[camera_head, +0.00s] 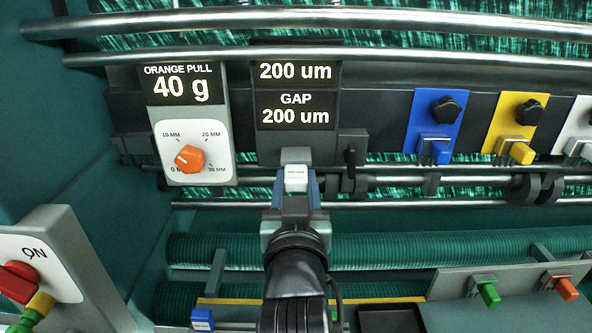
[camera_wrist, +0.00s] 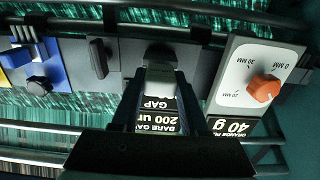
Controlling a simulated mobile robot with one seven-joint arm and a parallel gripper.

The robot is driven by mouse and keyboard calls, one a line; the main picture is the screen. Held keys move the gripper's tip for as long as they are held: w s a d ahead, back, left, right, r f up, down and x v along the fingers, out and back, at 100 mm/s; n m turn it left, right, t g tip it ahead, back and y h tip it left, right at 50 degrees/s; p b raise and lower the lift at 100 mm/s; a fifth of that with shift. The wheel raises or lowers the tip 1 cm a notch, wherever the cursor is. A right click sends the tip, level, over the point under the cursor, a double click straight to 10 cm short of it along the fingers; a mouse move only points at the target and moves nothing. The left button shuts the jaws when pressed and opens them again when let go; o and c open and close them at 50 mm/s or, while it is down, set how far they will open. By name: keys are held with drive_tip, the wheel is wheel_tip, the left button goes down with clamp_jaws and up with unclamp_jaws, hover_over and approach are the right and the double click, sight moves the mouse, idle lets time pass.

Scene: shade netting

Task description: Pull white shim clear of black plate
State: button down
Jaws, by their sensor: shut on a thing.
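The white shim (camera_head: 295,174) shows as a small pale block at the tip of my gripper (camera_head: 296,187), just below the gap display. My gripper is shut on it, one finger on each side. In the wrist view my gripper (camera_wrist: 160,85) points at a dark mount, with a pale piece between the fingers. The black plate (camera_head: 267,145) is the dark backing below the display, directly beyond the shim. My gripper hides part of where shim and plate meet, so I cannot tell whether they touch.
The gap display (camera_head: 296,110) reads 200 um. Left of it a panel reads orange pull 40 g, with an orange dial (camera_head: 189,158). Blue (camera_head: 421,130) and yellow (camera_head: 505,125) plates with black knobs stand right. Metal rails (camera_head: 380,60) cross above; a green roller (camera_head: 400,248) lies below.

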drive_tip(key=shift+s, duration=0.6)
drive_tip(key=shift+s, duration=2.95)
drive_tip(key=shift+s, duration=0.1)
drive_tip(key=shift+s+b, duration=0.35)
drive_tip(key=shift+s, duration=1.55)
